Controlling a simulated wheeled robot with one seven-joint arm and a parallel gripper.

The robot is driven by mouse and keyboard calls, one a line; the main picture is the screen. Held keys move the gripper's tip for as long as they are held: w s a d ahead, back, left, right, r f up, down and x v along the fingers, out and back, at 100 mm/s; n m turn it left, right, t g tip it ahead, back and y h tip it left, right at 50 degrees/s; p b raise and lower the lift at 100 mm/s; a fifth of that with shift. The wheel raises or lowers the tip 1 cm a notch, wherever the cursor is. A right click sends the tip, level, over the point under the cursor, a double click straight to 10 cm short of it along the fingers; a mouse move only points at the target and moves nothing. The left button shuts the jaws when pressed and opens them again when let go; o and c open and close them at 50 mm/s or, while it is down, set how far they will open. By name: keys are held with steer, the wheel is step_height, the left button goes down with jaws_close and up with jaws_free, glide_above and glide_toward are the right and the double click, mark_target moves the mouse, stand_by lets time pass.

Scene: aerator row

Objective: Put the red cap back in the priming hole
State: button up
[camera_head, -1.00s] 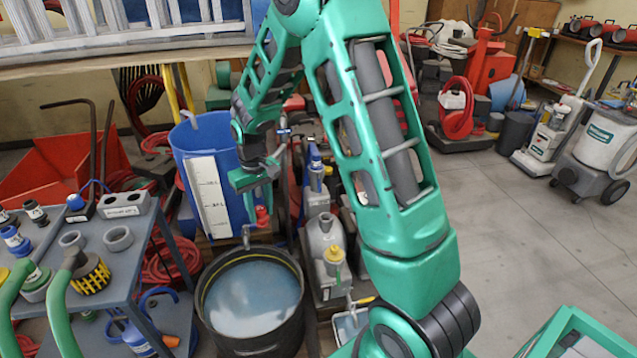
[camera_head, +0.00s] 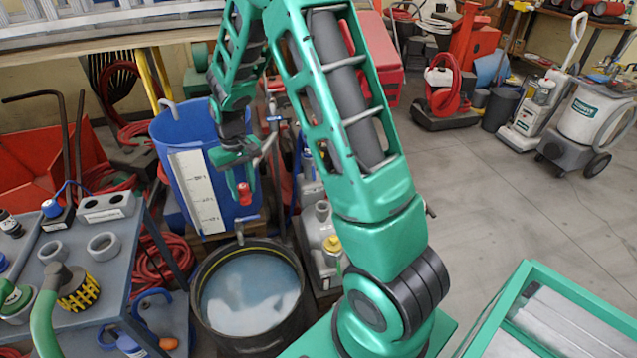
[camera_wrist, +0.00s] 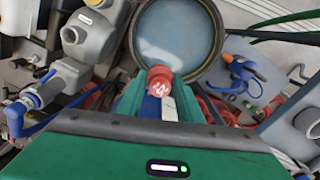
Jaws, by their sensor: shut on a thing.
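My gripper (camera_head: 240,178) is shut on the red cap (camera_head: 244,193) and holds it in the air, in front of the blue tank's right side and above the far rim of the black tub. The cap hangs below the fingers. In the wrist view the red cap (camera_wrist: 159,80) sits between the fingertips, with the tub behind it. The grey pump (camera_head: 325,232) stands to the right of the gripper, partly hidden by my arm. An upright grey stub (camera_head: 322,208) shows on it; whether this is the priming hole I cannot tell. The pump also shows at upper left in the wrist view (camera_wrist: 92,38).
The blue tank (camera_head: 165,130) with a white scale stands behind the gripper. The black tub (camera_head: 203,318) of cloudy water is below, under a tap (camera_head: 240,230). A grey cart (camera_head: 125,240) with fittings is at left. The floor at right is open.

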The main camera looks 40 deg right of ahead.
steer(key=s+d+f+m, duration=0.1)
steer(key=d+f+m, duration=0.4)
steer(key=d, duration=0.4)
steer(key=s+d+f+m, duration=0.1)
steer(key=d+f+m, duration=0.4)
steer(key=d, duration=0.5)
steer(key=s+d+f+m, duration=0.1)
steer(key=d+f+m, duration=0.4)
steer(key=d, duration=0.4)
steer(key=shift+s+d+f, duration=0.2)
steer(key=shift+s+f, duration=0.05)
steer(key=shift+f, duration=0.1)
steer(key=shift+s+a, duration=0.1)
steer(key=shift+s, duration=0.1)
steer(key=shift+f, duration=2.1)
steer(key=o, duration=1.2)
